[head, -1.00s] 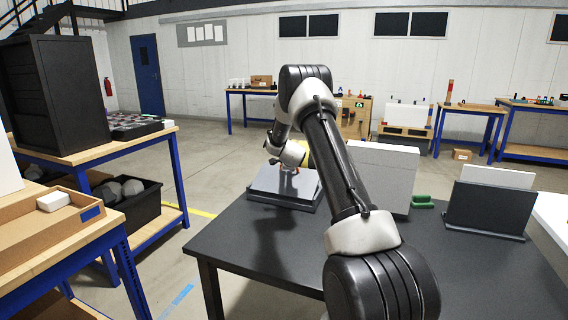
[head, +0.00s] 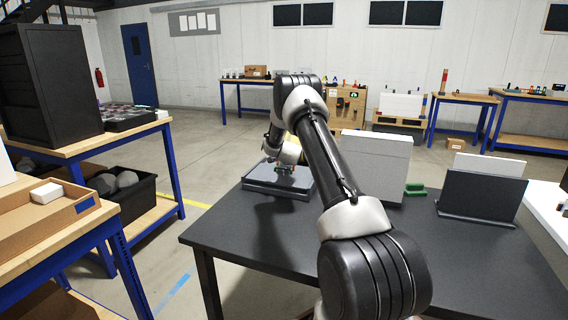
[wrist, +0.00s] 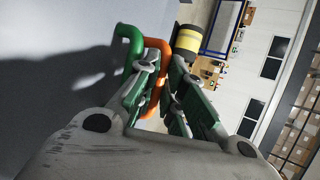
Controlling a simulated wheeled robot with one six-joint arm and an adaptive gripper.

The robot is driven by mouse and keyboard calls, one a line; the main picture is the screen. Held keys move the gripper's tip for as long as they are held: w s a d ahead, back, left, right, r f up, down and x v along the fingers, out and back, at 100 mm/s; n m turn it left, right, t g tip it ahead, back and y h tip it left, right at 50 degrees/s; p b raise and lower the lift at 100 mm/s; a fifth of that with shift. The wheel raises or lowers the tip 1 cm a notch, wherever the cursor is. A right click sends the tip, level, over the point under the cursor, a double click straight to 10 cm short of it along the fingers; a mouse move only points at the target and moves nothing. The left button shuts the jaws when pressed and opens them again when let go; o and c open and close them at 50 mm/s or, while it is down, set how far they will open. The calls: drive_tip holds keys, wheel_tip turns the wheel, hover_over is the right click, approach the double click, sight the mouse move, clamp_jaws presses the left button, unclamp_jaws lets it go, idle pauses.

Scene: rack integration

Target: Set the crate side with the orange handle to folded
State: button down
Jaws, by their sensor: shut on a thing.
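The orange handle (wrist: 164,58) is a bent bar between the finger pads of my gripper (wrist: 163,78) in the wrist view. My gripper is shut on it. A green handle (wrist: 128,36) sits just left of the orange one, close to the left finger. A grey panel surface (wrist: 50,110) fills the left of the wrist view, with my shadow on it. In the head view my gripper (head: 286,166) is low over a flat grey crate (head: 262,186) on the dark table. My arm covers part of it, and the fold state of the orange-handled side is unclear.
A tall light-grey panel (head: 376,160) stands right of my arm on the dark table (head: 240,235). A small green piece (head: 414,189) and an upright black panel (head: 484,195) are farther right. A wooden bench with a black cabinet (head: 55,90) is at left.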

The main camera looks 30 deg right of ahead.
drive_tip(key=shift+w+d+r, duration=0.25)
drive_tip(key=shift+d+r, duration=0.25)
drive_tip(key=shift+r, duration=0.2)
drive_tip(key=c, duration=1.9)
unclamp_jaws()
drive_tip(key=o, duration=0.4)
drive_tip(key=shift+d+f, duration=0.2)
drive_tip(key=shift+a+f, duration=0.1)
drive_tip(key=shift+f, duration=0.05)
drive_tip(key=shift+a+f, duration=0.3)
drive_tip(key=shift+a, duration=0.05)
